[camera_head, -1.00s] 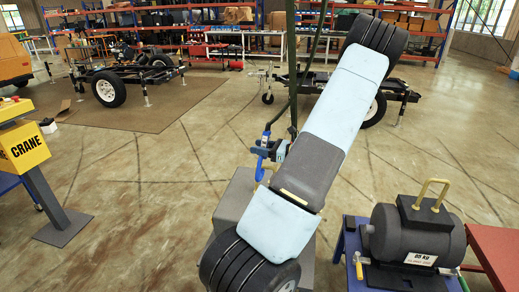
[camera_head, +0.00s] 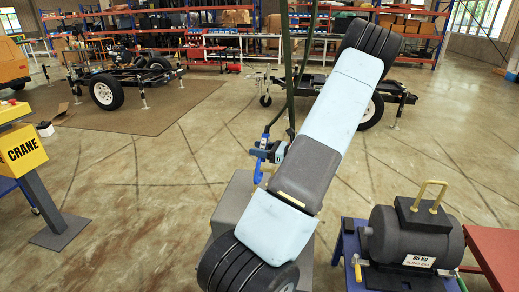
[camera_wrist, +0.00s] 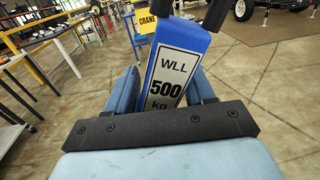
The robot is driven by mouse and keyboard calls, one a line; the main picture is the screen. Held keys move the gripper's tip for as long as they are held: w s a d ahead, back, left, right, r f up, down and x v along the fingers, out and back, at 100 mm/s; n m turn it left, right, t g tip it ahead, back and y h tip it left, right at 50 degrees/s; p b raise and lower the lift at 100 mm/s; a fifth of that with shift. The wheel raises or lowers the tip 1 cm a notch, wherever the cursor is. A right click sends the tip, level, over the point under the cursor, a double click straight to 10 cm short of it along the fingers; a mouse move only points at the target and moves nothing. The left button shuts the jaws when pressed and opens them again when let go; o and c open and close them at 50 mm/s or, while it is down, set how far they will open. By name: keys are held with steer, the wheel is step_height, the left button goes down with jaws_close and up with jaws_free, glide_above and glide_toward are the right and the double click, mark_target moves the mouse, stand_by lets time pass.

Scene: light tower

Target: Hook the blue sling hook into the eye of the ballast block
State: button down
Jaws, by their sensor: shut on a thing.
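The blue sling hook (camera_head: 260,172) hangs at the centre of the head view, left of my arm. In the wrist view its blue body (camera_wrist: 178,60), labelled "WLL 500 kg", sits between my fingers. My gripper (camera_head: 272,152) is shut on it; the two blue fingers (camera_wrist: 162,92) flank it. The grey block (camera_head: 232,200), which looks like the ballast block, stands below the hook, partly hidden by my arm.
A green sling (camera_head: 287,60) rises above the hook. A dark kg-labelled drum with a yellow handle (camera_head: 411,233) rests on a blue stand at right, near a red table (camera_head: 493,250). A yellow CRANE post (camera_head: 24,150) stands at left. The floor between is open.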

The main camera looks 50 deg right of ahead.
steer(key=shift+f, duration=0.7)
steer(key=c, duration=0.6)
jaws_free()
steer(key=shift+f, duration=0.1)
